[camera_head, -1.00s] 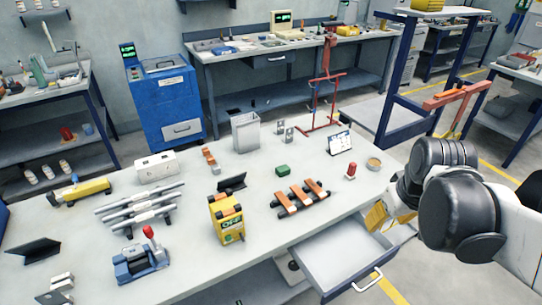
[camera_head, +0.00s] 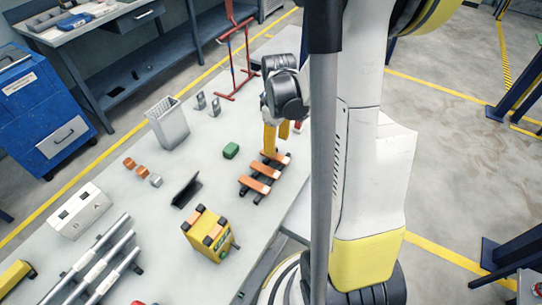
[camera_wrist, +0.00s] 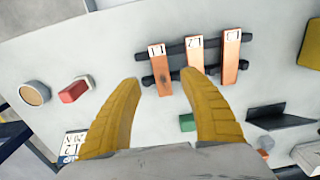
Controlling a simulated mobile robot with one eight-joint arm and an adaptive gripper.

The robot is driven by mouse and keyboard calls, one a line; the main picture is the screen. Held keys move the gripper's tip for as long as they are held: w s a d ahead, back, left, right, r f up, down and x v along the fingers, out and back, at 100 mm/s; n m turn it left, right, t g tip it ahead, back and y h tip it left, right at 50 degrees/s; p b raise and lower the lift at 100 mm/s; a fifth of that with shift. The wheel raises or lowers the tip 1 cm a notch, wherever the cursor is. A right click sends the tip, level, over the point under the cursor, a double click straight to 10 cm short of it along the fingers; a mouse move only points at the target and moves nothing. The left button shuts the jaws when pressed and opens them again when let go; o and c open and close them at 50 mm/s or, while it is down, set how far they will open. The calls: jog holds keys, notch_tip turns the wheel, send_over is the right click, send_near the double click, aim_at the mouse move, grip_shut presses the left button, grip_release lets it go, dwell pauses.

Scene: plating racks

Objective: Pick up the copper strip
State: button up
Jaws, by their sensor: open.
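Three copper strips lie side by side across a black two-bar rack (camera_wrist: 177,45) on the white table. In the head view they are the far strip (camera_head: 275,158), the middle strip (camera_head: 263,171) and the near strip (camera_head: 254,184). In the wrist view they are the left strip (camera_wrist: 158,64), middle strip (camera_wrist: 195,60) and right strip (camera_wrist: 231,58), each with a white marked label. My gripper (camera_head: 277,138) is open and empty above the far end of the rack. In the wrist view its yellow fingers (camera_wrist: 160,80) point toward the left strip, one tip on each side of it; I cannot tell the height gap.
A green block (camera_head: 231,150), a black angled stand (camera_head: 186,190) and a yellow box (camera_head: 207,234) stand near the rack. A red block (camera_wrist: 74,91) and a round dish (camera_wrist: 34,93) lie left in the wrist view.

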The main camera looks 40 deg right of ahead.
aim_at(276, 156)
notch_tip(276, 156, down, 6)
jog(key=shift+a+r+b, duration=0.1)
jog(key=shift+b, duration=1.05)
grip_shut()
